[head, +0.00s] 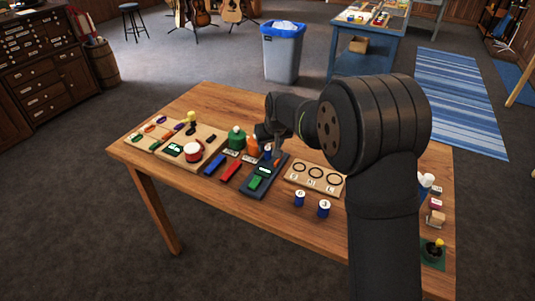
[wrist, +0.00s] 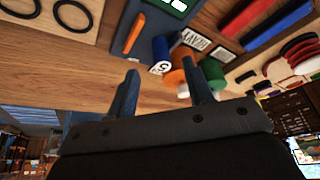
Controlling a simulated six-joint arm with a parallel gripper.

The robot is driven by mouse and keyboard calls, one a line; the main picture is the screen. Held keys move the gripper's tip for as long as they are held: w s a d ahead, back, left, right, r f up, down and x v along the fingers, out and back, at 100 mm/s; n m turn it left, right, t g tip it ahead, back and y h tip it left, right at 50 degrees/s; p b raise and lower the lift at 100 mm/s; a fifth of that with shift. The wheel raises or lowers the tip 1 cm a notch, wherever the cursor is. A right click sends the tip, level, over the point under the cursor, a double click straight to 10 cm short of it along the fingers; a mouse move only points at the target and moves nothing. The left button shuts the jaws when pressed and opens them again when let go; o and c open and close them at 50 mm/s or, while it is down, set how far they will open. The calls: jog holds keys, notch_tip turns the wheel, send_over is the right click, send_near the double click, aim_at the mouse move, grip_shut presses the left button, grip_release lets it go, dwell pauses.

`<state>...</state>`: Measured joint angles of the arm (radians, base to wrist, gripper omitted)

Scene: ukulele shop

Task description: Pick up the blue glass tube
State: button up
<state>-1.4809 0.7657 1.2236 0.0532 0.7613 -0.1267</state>
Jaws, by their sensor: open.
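A short blue tube (head: 268,151) with a white marked end stands by the dark board on the table, right under my gripper (head: 271,139). In the wrist view this blue tube (wrist: 161,48) shows just past the fingertips, roughly in line with the gap of my gripper (wrist: 160,68). The fingers are open, with nothing visible held between them. Two more blue cylinders with white marked tops, one on the left (head: 299,199) and one on the right (head: 323,208), stand upright at the table's front. I cannot tell from the pictures which is glass.
Close to the left of the tube are an orange container (head: 252,147) and a green container (head: 236,138). A dark board (head: 253,187) with a green block and a wooden board with three rings (head: 315,178) lie nearby. The table's front left is bare.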

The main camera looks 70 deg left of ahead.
aim_at(268, 149)
jog(key=x, duration=0.4)
jog(key=shift+a, duration=0.25)
jog(key=shift+c, duration=0.2)
grip_shut()
